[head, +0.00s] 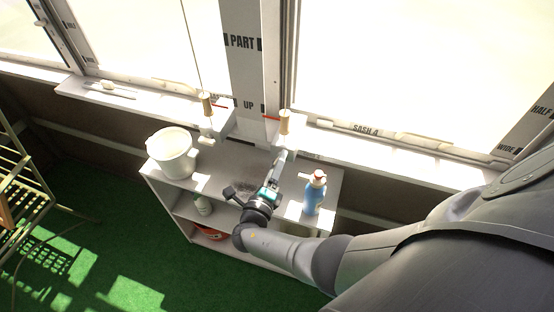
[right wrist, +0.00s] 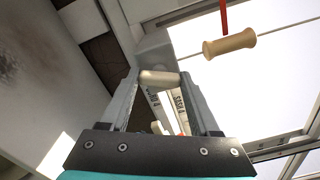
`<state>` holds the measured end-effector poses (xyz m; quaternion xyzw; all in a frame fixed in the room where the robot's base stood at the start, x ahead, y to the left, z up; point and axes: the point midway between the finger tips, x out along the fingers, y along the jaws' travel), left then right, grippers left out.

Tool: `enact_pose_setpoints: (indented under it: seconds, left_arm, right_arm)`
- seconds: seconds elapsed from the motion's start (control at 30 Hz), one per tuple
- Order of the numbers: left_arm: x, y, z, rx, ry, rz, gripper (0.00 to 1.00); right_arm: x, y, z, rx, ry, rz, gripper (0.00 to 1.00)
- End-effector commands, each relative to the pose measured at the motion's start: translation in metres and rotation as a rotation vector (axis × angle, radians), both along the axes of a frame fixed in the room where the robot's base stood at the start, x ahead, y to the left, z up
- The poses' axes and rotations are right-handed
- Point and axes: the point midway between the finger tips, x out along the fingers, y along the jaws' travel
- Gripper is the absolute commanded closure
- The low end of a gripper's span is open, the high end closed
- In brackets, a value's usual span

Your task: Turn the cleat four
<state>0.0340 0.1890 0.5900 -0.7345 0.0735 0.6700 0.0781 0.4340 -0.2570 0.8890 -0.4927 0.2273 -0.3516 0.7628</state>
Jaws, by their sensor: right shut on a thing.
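My right gripper (head: 286,154) reaches over the shelf to the wall under the right-hand window. In the right wrist view its two fingers (right wrist: 158,88) are shut on the ends of a short cream bar (right wrist: 158,78), which looks like a cleat on a pale mount. The fingers hide this cleat in the head view. A similar cream cleat (head: 206,140) shows below the left cord spool. I can read no number on either one. My left gripper is not in view.
A wooden spool (head: 285,122) with a red marker (right wrist: 223,16) hangs just above my gripper. A white bucket (head: 173,158) and a blue spray bottle (head: 314,195) stand on the shelf unit (head: 237,171). A rack (head: 22,185) stands at the left.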

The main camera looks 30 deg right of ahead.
Motion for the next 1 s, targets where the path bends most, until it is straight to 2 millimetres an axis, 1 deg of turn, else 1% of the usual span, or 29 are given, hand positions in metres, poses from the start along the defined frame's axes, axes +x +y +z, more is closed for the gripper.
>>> enact_pose_setpoints:
  seconds: [0.03,0.3,0.5,0.7,1.0]
  left_arm:
    - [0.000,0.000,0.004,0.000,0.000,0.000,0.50]
    - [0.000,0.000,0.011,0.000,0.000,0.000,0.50]
    - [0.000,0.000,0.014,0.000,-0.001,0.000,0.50]
    - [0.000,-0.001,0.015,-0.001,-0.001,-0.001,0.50]
    - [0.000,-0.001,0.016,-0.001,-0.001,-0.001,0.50]
  right_arm:
    - [0.003,-0.001,0.005,-0.033,0.028,0.000,0.93]
    - [0.002,-0.001,0.004,-0.172,0.189,-0.001,0.93]
    - [0.002,-0.001,0.003,-0.239,0.269,-0.002,0.93]
    - [0.003,-0.001,0.003,-0.276,0.313,-0.002,0.93]
    - [0.003,-0.001,0.002,-0.292,0.330,-0.002,0.93]
